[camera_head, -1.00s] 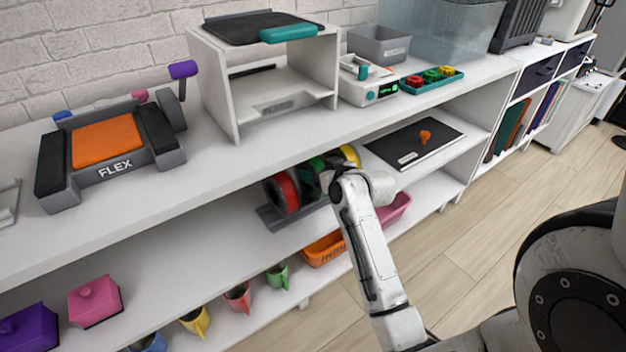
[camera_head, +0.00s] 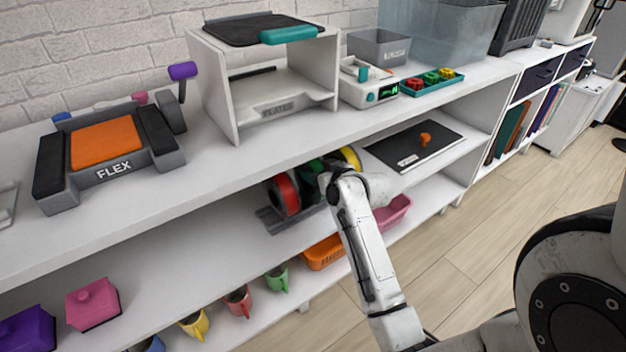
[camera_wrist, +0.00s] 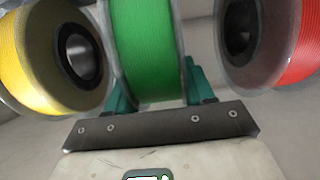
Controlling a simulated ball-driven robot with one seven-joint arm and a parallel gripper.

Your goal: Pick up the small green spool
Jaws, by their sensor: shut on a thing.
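The green spool (camera_wrist: 147,50) fills the upper middle of the wrist view, with clear flanges on both sides. My gripper (camera_wrist: 155,90) is shut on it, with a teal finger at each side of its lower part. In the head view only a bit of the green spool (camera_head: 316,166) shows on the middle shelf, mostly hidden by my wrist. I cannot tell whether the spool is lifted off its rack.
A yellow spool (camera_wrist: 40,60) and a red spool (camera_wrist: 275,45) stand close on either side. The red spool (camera_head: 287,194) sits on a dark rack (camera_head: 272,218). The upper shelf board lies close above. A black mat (camera_head: 440,140) with an orange piece lies to the right.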

